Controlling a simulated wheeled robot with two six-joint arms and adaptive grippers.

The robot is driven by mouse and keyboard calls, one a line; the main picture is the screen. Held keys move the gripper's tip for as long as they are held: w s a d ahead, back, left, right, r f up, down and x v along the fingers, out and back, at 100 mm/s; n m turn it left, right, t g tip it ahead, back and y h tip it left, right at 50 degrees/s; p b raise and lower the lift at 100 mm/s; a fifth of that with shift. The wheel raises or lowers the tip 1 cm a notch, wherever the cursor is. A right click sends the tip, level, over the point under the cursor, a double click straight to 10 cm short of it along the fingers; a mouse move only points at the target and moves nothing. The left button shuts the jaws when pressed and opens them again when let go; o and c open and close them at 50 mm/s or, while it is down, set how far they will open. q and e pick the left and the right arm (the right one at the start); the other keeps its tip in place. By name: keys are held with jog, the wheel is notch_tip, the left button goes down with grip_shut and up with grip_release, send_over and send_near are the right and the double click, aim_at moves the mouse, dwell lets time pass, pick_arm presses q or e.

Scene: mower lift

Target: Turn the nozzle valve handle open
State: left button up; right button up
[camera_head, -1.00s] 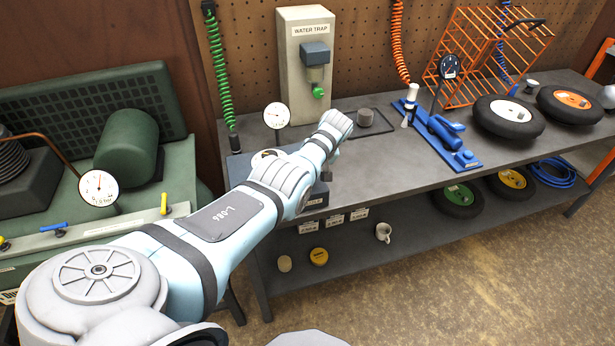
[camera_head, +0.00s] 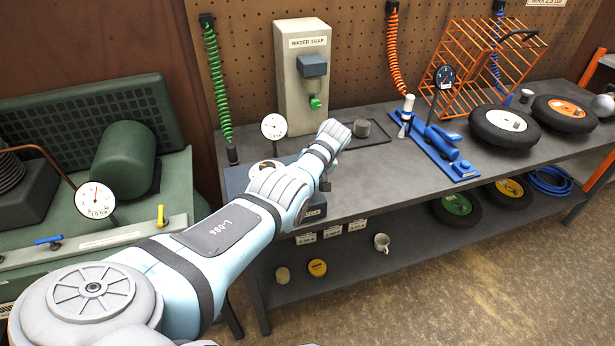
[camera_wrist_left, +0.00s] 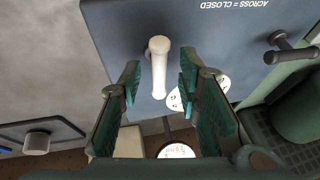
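In the left wrist view a white, round-ended handle (camera_wrist_left: 158,62) stands out from a blue-grey box (camera_wrist_left: 220,40). Lettering on the box reads "ACROSS = CLOSED". My left gripper (camera_wrist_left: 158,82) is open, with one green-padded finger on each side of the white handle; I see gaps between handle and pads. In the head view the same box (camera_head: 238,180) sits on the bench, partly behind my left arm, and the arm hides most of the gripper and the handle. My right gripper is not in view.
A dark lever (camera_wrist_left: 290,50) stands on the box to the right in the wrist view. The bench (camera_head: 400,165) also holds a white gauge (camera_head: 274,127), a water trap (camera_head: 302,85), a small tray (camera_head: 375,138), a blue tool (camera_head: 440,142) and wheels (camera_head: 505,130).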

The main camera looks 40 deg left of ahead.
pick_arm(q)
jog(key=v, duration=1.1)
jog(key=shift+s+r, duration=0.2)
